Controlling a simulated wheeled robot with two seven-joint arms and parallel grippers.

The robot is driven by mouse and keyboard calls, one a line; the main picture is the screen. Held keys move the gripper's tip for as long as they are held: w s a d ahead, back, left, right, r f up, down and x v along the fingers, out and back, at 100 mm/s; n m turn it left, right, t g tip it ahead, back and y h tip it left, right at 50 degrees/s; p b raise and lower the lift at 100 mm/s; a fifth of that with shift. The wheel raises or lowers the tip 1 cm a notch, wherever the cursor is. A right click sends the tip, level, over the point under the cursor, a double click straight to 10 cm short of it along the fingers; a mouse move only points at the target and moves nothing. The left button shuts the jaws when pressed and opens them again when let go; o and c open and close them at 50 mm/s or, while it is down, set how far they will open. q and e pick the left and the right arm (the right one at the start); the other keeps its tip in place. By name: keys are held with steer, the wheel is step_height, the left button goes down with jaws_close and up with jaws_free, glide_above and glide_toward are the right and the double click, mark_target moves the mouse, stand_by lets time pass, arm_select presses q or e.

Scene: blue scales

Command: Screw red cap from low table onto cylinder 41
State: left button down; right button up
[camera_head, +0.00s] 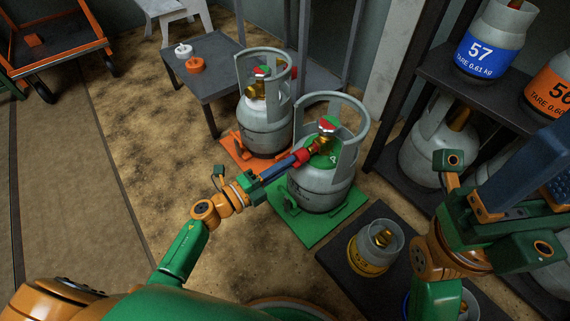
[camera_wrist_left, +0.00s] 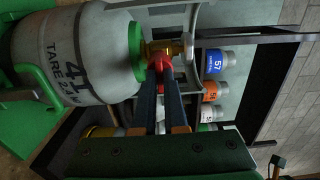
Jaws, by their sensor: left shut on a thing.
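Cylinder 41 (camera_head: 320,185) is a grey gas cylinder with a collar and brass valve (camera_head: 325,140). It stands upright on a green scale (camera_head: 290,228); its number shows in the left wrist view (camera_wrist_left: 75,60). My left gripper (camera_head: 299,160) is shut on the red cap (camera_head: 303,156) at the collar opening, beside the valve. In the left wrist view the red cap (camera_wrist_left: 160,63) sits between the fingertips against the brass valve (camera_wrist_left: 165,47); how far it is on the thread cannot be told. My right gripper (camera_head: 510,205) is at the right, away from the cylinder; its fingertips are unclear.
The low table (camera_head: 215,90) at the back holds a white cap and an orange cap (camera_head: 195,65). Another cylinder (camera_head: 264,130) stands on an orange scale behind. A small yellow-banded cylinder (camera_head: 372,250) stands on a dark platform. A shelf with cylinder 57 (camera_head: 490,45) is at the right.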

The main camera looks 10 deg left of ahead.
arm_select(q)
steer(key=shift+b+x, duration=0.35)
steer(key=shift+x, duration=1.05)
steer(key=shift+f+m+b, duration=0.15)
steer(key=shift+m+b, duration=0.3)
steer(key=shift+m, duration=1.25)
steer(key=shift+m+b, duration=0.75)
steer(key=shift+m, duration=1.05)
